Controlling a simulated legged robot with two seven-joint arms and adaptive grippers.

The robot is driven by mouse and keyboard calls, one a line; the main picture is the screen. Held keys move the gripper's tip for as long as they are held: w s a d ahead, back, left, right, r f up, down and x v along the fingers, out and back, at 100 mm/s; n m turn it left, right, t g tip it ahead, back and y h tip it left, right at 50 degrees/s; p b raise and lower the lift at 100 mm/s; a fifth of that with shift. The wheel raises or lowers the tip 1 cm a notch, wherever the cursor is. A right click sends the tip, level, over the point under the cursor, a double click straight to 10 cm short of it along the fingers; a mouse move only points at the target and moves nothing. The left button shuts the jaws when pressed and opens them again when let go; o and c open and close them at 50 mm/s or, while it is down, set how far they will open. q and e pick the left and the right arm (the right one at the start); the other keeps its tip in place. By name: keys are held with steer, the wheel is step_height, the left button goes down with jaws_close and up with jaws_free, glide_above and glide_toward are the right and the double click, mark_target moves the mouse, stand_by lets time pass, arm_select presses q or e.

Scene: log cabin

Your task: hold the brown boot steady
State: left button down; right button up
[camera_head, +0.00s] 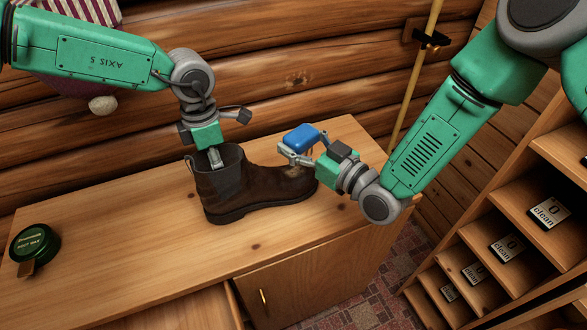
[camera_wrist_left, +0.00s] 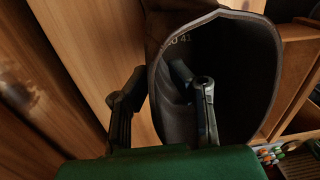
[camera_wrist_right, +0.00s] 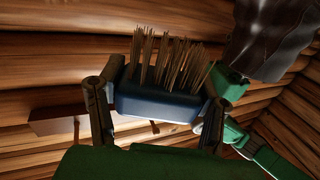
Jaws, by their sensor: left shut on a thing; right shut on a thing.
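The brown boot (camera_head: 235,190) stands upright on the wooden bench, its toe pointing right. A pale dusty patch shows near its toe. My left gripper (camera_head: 214,158) is shut on the boot's shaft from above. In the left wrist view one finger is inside the boot's opening (camera_wrist_left: 238,75) and the other is outside. My right gripper (camera_head: 298,152) is shut on a blue brush (camera_head: 302,136), held just above and behind the toe. The right wrist view shows the brush (camera_wrist_right: 160,103) between the fingers with its bristles exposed, and the boot (camera_wrist_right: 268,45) at upper right.
A dark green round tin of boot wax (camera_head: 35,246) stands at the bench's left end. The bench top (camera_head: 130,245) between is clear. A partly open drawer (camera_head: 190,312) juts out in front. A shelf with "clean" labels (camera_head: 508,247) stands at right.

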steer(key=shift+r, duration=3.8)
steer(key=shift+w, duration=0.1)
steer(key=shift+f, duration=7.15)
steer(key=shift+f, duration=0.2)
steer(key=shift+w, duration=0.1)
steer(key=shift+w+d+x, duration=0.15)
steer(key=shift+x, duration=0.65)
steer(key=shift+w+d+x, duration=0.1)
steer(key=shift+x, duration=0.7)
steer(key=shift+w+d+x, duration=0.15)
steer(key=shift+x, duration=0.65)
steer(key=shift+w+a, duration=0.15)
steer(key=shift+w, duration=0.45)
